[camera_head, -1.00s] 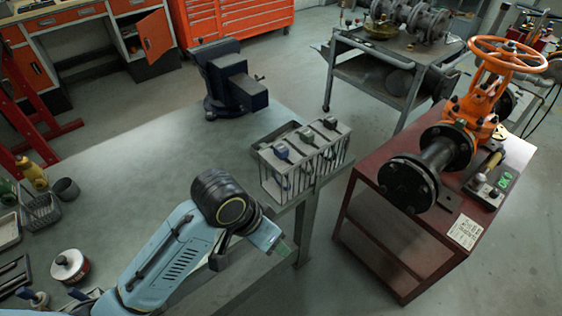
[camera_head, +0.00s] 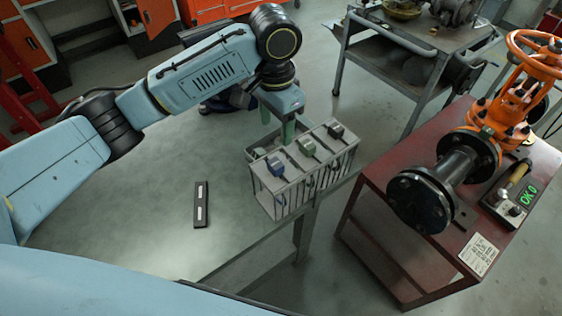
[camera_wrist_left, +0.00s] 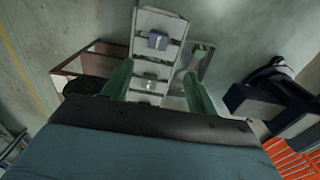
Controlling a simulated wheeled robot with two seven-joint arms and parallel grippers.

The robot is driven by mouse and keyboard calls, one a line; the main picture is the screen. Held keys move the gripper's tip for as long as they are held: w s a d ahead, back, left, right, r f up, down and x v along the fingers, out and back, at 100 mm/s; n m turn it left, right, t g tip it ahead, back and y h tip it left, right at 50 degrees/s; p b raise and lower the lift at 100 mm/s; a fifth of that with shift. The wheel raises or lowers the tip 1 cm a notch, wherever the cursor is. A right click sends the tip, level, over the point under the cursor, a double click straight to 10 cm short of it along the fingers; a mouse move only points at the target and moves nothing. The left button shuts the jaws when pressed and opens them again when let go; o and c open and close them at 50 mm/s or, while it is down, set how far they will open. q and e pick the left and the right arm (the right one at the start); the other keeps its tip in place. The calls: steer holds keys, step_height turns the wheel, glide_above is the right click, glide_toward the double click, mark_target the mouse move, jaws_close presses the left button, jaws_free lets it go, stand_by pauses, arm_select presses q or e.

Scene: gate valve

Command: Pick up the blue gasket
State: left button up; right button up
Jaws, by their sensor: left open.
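A light grey slotted rack (camera_head: 322,177) stands at the bench's right edge, with a row of coloured tabs on top. The blue tab (camera_head: 275,167) is at its near left end and seems to belong to the blue gasket; the gasket's body inside the rack is not clear. It also shows in the left wrist view (camera_wrist_left: 157,41). A green tab (camera_head: 306,147) and a dark tab (camera_head: 335,130) follow toward the far right. My left gripper (camera_head: 277,130) points down above the rack's back side, open and empty. Its fingers (camera_wrist_left: 160,88) frame the middle tab in the wrist view.
A grey tray (camera_head: 254,155) lies behind the rack. A dark block with white marks (camera_head: 200,205) lies on the bench (camera_head: 150,215). A red cart (camera_head: 385,240) with the orange valve (camera_head: 505,105) stands to the right, across a gap.

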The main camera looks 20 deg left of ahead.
arm_select(q)
glide_above(276, 163)
step_height(276, 163, down, 6)
steer(key=shift+f, duration=0.35)
steer(key=shift+s+f, duration=0.1)
steer(key=shift+f, duration=0.6)
step_height(276, 163, down, 4)
steer(key=shift+r, duration=0.25)
steer(key=shift+f, duration=0.2)
steer(key=shift+c, duration=0.5)
steer(key=c, duration=0.7)
jaws_close()
arm_select(e)
steer(key=s+g, duration=0.1)
steer(key=s, duration=0.5)
steer(key=shift+s+d+f, duration=0.2)
steer(key=shift+d+f, duration=0.05)
steer(key=shift+f, duration=0.05)
